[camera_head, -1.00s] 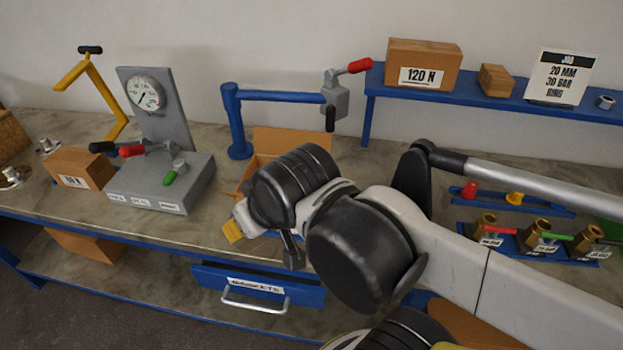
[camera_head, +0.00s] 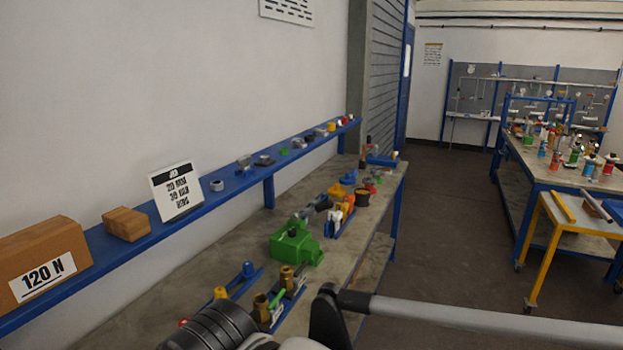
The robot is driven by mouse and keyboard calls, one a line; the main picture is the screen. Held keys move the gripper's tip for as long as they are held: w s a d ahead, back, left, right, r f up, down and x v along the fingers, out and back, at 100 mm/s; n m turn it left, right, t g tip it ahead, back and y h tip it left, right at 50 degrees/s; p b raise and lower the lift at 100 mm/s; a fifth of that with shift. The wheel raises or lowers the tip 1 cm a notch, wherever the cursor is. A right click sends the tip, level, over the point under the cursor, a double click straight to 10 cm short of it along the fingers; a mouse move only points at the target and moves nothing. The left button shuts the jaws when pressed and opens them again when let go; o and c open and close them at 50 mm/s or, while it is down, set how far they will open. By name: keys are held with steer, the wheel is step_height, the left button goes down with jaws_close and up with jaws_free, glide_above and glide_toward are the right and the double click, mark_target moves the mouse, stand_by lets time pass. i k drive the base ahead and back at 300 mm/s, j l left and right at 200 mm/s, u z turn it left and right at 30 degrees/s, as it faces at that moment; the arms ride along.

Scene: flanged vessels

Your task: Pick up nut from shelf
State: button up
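A blue wall shelf (camera_head: 108,258) runs from the near left to the far middle. A small grey metal ring-shaped piece (camera_head: 217,185) stands on it just right of the sign; I cannot tell for certain that it is a nut. Several more small pieces lie farther along the shelf, among them a grey one (camera_head: 244,162) and a dark flat one (camera_head: 264,160), too small to name. My gripper is out of view. Only parts of my arm show along the bottom edge, below and in front of the shelf.
Brass fittings (camera_head: 262,308) and a green vise-like device (camera_head: 295,243) occupy the bench below. The floor (camera_head: 450,210) to the right is open.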

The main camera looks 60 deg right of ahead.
mark_target(217, 186)
steer(key=z, duration=1.05)
